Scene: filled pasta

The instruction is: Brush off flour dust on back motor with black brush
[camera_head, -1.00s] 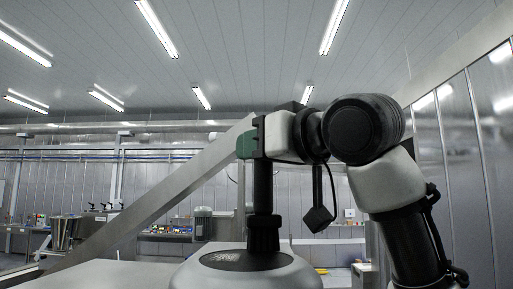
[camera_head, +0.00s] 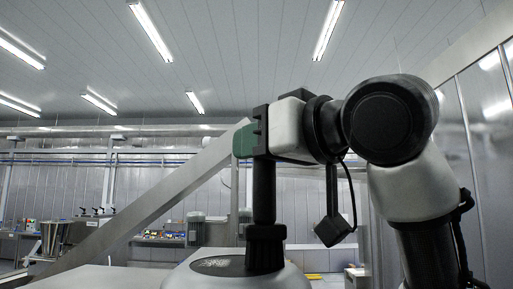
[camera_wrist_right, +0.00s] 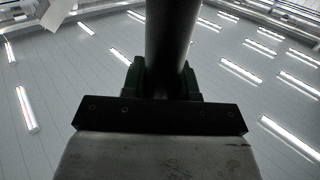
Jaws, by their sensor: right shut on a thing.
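My right gripper (camera_head: 250,143), with green fingers, is shut on the black brush (camera_head: 264,195). The brush hangs upright, its wider lower end over the right part of a grey, round-topped motor (camera_head: 178,279) at the bottom of the head view. A whitish speckled flour patch (camera_head: 222,265) shows on the motor's dark top, left of the brush. I cannot tell whether the brush tip touches the motor. In the right wrist view, the dark brush handle (camera_wrist_right: 170,45) stands between the green fingers (camera_wrist_right: 163,78). My left gripper is not in view.
A slanted metal beam (camera_head: 150,208) runs up from the lower left to behind the brush. A pale flat surface (camera_head: 105,277) lies left of the motor. A metal pot (camera_head: 53,237) and counters stand far back. A metal wall (camera_head: 485,130) is at the right.

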